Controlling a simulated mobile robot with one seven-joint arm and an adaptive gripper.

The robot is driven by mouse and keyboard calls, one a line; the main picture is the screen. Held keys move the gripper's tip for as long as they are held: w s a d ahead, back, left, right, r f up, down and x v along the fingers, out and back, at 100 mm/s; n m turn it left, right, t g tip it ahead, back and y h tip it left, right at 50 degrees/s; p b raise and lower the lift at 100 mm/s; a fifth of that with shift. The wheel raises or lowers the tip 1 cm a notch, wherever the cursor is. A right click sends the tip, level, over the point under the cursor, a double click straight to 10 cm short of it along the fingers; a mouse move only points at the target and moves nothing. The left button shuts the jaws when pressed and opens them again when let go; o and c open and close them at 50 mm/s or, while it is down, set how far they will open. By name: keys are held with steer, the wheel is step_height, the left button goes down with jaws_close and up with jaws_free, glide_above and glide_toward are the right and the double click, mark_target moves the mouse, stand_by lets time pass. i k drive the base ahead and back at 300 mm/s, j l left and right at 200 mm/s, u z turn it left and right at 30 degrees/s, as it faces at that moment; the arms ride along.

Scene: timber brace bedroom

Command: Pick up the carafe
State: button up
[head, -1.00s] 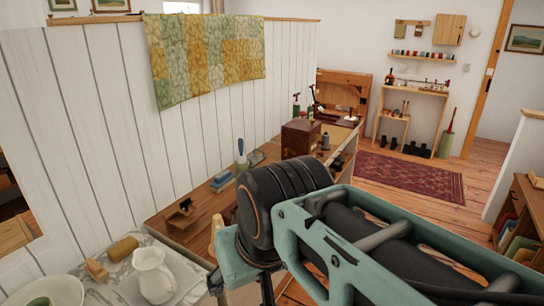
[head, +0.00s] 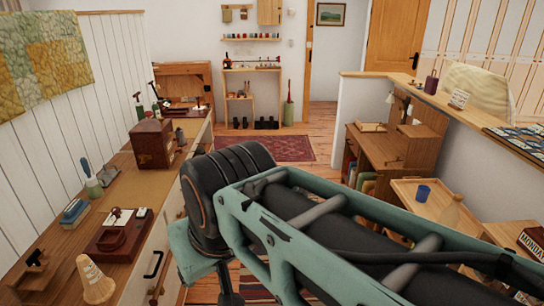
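A pale, translucent, narrow-necked vessel (head: 451,214) that looks like the carafe stands upright at the right. It is on a light wooden surface (head: 412,205) beside a blue cup (head: 423,193). My arm crosses the lower middle of the view, in front of and left of that surface. My gripper does not show clearly; only arm links are seen, so its fingers and anything in them are hidden.
A long wooden counter at left holds a brown box (head: 153,144), a red-brown tray-like device (head: 119,233) and a pale cone (head: 95,279). A half wall with a wooden ledge (head: 436,98) stands at right. Open floor with a red rug (head: 277,148) lies ahead.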

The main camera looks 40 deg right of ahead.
mark_target(450, 216)
steer(key=z, duration=2.65)
steer(key=i+j, duration=0.2)
steer(key=i, duration=0.2)
steer(key=i+j, duration=0.2)
steer(key=i, duration=0.2)
steer(key=i+j, duration=0.2)
steer(key=i, duration=0.2)
steer(key=i+j+u, duration=0.1)
steer(key=i, duration=0.3)
steer(key=j, duration=0.1)
